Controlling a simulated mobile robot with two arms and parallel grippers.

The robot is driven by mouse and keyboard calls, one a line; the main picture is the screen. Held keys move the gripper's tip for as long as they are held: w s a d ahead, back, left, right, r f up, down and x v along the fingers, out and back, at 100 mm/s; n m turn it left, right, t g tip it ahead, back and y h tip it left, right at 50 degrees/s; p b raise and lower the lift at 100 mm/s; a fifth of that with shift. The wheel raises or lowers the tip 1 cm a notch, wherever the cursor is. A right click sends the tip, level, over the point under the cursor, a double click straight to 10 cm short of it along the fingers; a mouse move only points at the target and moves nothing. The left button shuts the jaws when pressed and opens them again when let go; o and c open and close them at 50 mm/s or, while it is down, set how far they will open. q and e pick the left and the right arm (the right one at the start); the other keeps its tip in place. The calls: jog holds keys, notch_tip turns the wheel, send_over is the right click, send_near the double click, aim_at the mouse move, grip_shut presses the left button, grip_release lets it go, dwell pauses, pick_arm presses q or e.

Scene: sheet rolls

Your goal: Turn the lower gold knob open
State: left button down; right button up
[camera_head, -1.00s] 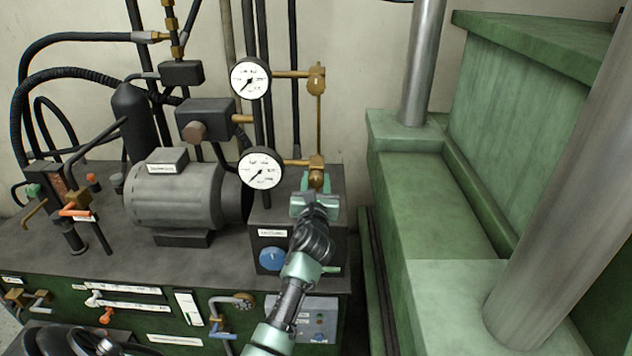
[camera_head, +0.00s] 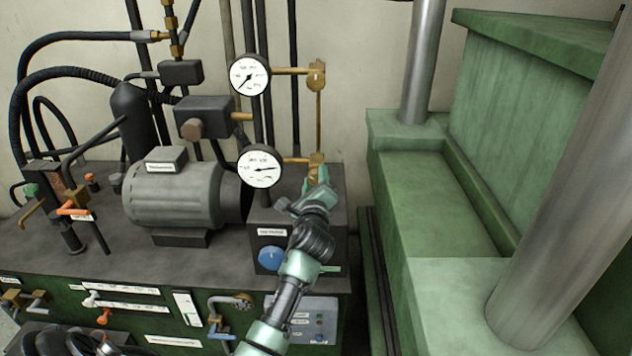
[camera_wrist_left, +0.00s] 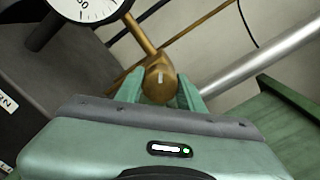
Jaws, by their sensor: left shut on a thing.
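The lower gold knob (camera_head: 316,160) sits at the right end of the brass pipe from the lower round gauge (camera_head: 260,169). My left gripper (camera_head: 320,180) is at this knob, with its hand rolled to one side, and covers part of it in the head view. In the left wrist view the gold knob (camera_wrist_left: 160,84) is between the two green fingers, which are shut on it. The lower gauge's needle points to the right. My right gripper is not in view.
The upper gold knob (camera_head: 316,76) and upper gauge (camera_head: 249,75) are above, joined to the lower knob by a thin brass rod. A grey motor (camera_head: 172,195) stands left. A blue knob (camera_head: 270,257) is below. A green machine frame (camera_head: 425,200) stands right.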

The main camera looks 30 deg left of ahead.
pick_arm(q)
jog(key=n+b, duration=0.1)
jog(key=n, duration=0.2)
jog(key=shift+f+n, duration=0.15)
jog(key=shift+n, duration=0.25)
jog(key=shift+n+b, duration=0.55)
jog(key=shift+n, duration=1.25)
jog(key=c, duration=0.9)
grip_release()
jog(key=shift+s+d, duration=0.1)
jog(key=shift+s, duration=0.05)
